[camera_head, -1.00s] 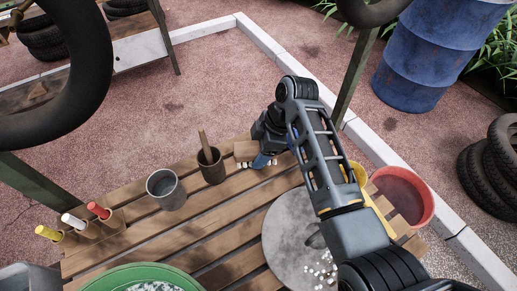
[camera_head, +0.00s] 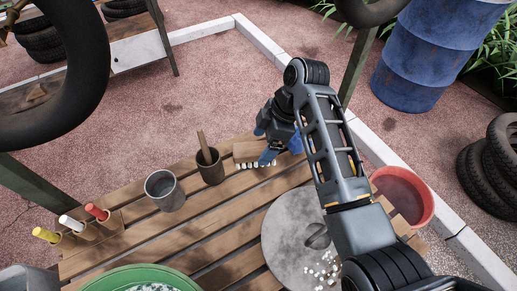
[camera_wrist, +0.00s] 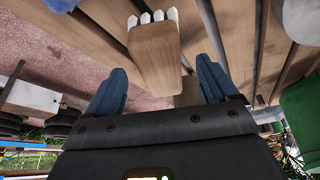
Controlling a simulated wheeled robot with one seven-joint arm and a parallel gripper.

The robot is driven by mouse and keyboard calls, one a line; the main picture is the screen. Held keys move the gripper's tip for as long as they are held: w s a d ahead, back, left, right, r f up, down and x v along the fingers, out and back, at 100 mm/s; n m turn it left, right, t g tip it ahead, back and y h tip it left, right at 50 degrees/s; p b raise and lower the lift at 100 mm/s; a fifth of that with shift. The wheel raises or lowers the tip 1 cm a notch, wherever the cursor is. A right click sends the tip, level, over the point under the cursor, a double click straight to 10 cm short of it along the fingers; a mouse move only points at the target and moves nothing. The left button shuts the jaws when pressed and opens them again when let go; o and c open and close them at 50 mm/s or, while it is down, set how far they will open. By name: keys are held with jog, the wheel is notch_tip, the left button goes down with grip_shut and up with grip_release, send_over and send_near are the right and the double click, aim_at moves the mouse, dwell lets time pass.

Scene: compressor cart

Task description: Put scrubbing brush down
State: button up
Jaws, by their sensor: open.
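The scrubbing brush (camera_head: 247,150) has a wooden block and white bristle tufts. It lies on the slatted wooden table (camera_head: 190,222) near its far edge. In the wrist view the brush (camera_wrist: 156,55) shows its wooden face, with white tufts along one end. My gripper (camera_head: 281,148) is at the brush's right side in the head view. In the wrist view my gripper (camera_wrist: 160,92) has its two blue fingers spread wide, with the near end of the brush between them and a gap on each side. Part of the brush is hidden in the head view by a finger.
A round grey lid (camera_head: 283,235) with white pellets lies in front. A red bucket (camera_head: 408,195) is at right, a green basin (camera_head: 112,277) at front left.

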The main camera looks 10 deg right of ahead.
jog(key=v, duration=0.8)
jog(key=shift+b, duration=0.35)
jog(key=shift+f, duration=0.1)
